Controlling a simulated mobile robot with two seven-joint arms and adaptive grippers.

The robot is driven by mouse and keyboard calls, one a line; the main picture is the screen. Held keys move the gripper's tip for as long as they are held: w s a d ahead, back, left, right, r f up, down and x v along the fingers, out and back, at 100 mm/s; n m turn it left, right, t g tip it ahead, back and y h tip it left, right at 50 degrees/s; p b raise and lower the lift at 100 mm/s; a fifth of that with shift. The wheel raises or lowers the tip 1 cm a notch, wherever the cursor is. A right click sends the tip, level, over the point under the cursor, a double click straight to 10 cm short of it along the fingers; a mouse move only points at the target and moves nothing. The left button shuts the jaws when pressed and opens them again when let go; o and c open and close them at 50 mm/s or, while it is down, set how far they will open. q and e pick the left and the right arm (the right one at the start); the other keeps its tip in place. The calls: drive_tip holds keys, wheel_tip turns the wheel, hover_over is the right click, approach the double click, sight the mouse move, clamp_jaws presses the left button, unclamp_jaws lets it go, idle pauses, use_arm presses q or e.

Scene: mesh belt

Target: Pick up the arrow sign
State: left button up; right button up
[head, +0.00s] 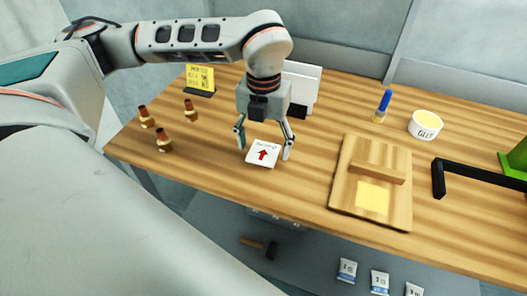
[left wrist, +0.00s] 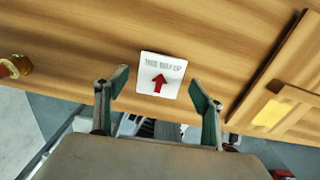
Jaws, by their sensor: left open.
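The arrow sign (head: 263,153) is a small white square card with a red arrow and a line of text, lying on the wooden table (head: 300,180). In the left wrist view the arrow sign (left wrist: 160,75) reads "THIS WAY UP". My left gripper (head: 265,148) is open above the sign, with one finger on each side of it. In the left wrist view my left gripper (left wrist: 161,92) shows its fingertips apart, left and right of the sign and not touching it. My right gripper is not in view.
Several small brown-topped bottles (head: 164,139) stand to the left. A yellow note sign (head: 200,79) and a white block (head: 301,85) are behind. A wooden board (head: 344,202) with a block lies to the right. A glue pot (head: 425,125) and blue-handled brush (head: 382,106) stand further right.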

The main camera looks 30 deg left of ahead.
use_arm(q)
drive_tip(key=shift+f, duration=0.25)
drive_tip(key=c, duration=1.1)
drive_tip(key=shift+r, duration=0.15)
